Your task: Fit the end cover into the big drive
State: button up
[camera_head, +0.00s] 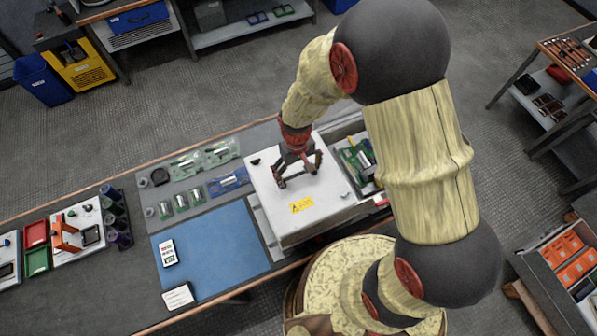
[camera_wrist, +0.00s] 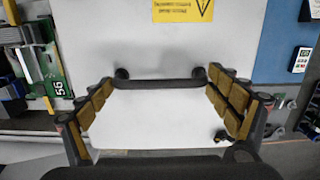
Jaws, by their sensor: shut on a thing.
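The end cover (camera_head: 275,190) is a broad white plate with a yellow warning label (camera_head: 302,206). My gripper (camera_head: 296,178) is over its middle, with fingers spread wide. In the wrist view my gripper (camera_wrist: 162,85) has its fingers at the two ends of a black bar handle (camera_wrist: 160,84) on the cover (camera_wrist: 150,45), and is shut on it. The big drive (camera_head: 355,165) lies under and to the right of the cover, with a green board (camera_wrist: 50,65) showing. The cover hides most of the drive. I cannot tell whether the cover touches it.
A blue mat (camera_head: 210,250) lies left of the cover, with a white meter (camera_head: 168,252) on it. Green boards (camera_head: 205,158) and silver capacitors lie behind the mat. Red and green bins (camera_head: 37,235) stand far left.

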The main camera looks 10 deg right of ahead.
jog(key=shift+f+b, duration=0.55)
jog(key=shift+f, duration=0.2)
dwell(0.5)
jog(key=o, duration=1.7)
jog(key=shift+r, duration=0.1)
jog(key=r, duration=0.8)
jog(key=w+r, duration=0.1)
jog(key=r, duration=0.3)
jog(key=shift+a, duration=0.1)
jog(key=shift+f, duration=0.1)
